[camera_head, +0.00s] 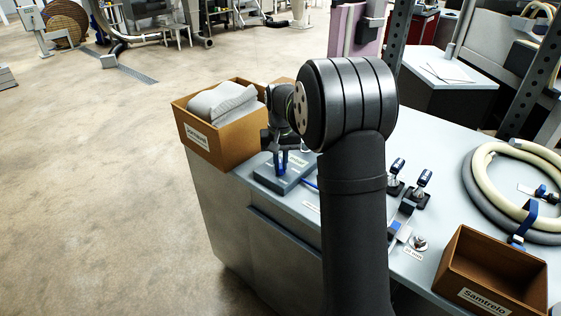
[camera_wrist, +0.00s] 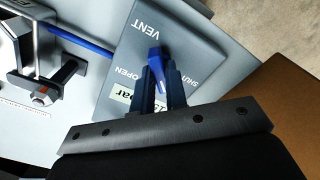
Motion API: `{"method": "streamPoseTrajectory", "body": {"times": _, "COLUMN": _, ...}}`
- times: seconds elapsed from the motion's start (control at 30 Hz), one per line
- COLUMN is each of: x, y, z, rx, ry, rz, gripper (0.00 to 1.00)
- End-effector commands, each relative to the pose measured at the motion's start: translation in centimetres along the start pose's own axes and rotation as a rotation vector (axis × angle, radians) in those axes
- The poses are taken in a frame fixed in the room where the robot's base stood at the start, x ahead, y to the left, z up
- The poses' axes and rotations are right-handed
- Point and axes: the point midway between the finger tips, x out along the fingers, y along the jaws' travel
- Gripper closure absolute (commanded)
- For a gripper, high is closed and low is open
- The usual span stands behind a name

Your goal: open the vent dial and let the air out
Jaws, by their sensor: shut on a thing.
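The vent box (camera_head: 297,180) is a grey-blue block near the left end of the bench, below my gripper (camera_head: 281,164). In the wrist view, its top (camera_wrist: 190,50) carries the words VENT, OPEN and SHUT. The blue vent dial (camera_wrist: 155,57) stands up between the OPEN and SHUT words. My gripper (camera_wrist: 160,90) is shut on the dial, with its dark blue fingers close on either side. A pale label ending in "bar" (camera_wrist: 122,103) is partly covered by the fingers.
A brown box of grey cloths (camera_head: 224,137) stands just left of the vent box. A blue tube (camera_wrist: 85,40) runs to the vent box. Blue-handled clamps (camera_head: 423,180), an empty brown box (camera_head: 490,270) and coiled hoses (camera_head: 485,190) lie to the right.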

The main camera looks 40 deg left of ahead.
Motion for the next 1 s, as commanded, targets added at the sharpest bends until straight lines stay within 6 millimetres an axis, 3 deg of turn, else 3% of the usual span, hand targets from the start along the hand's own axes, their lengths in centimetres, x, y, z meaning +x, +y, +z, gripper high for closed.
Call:
{"method": "streamPoseTrajectory", "body": {"times": 0.6, "x": -0.13, "y": 0.0, "z": -0.07, "rx": 0.556, "ry": 0.003, "rz": -0.001, "gripper": 1.0}}
{"method": "streamPoseTrajectory", "body": {"times": 1.0, "x": -0.15, "y": 0.0, "z": -0.09, "rx": 0.759, "ry": 0.004, "rz": -0.002, "gripper": 1.0}}
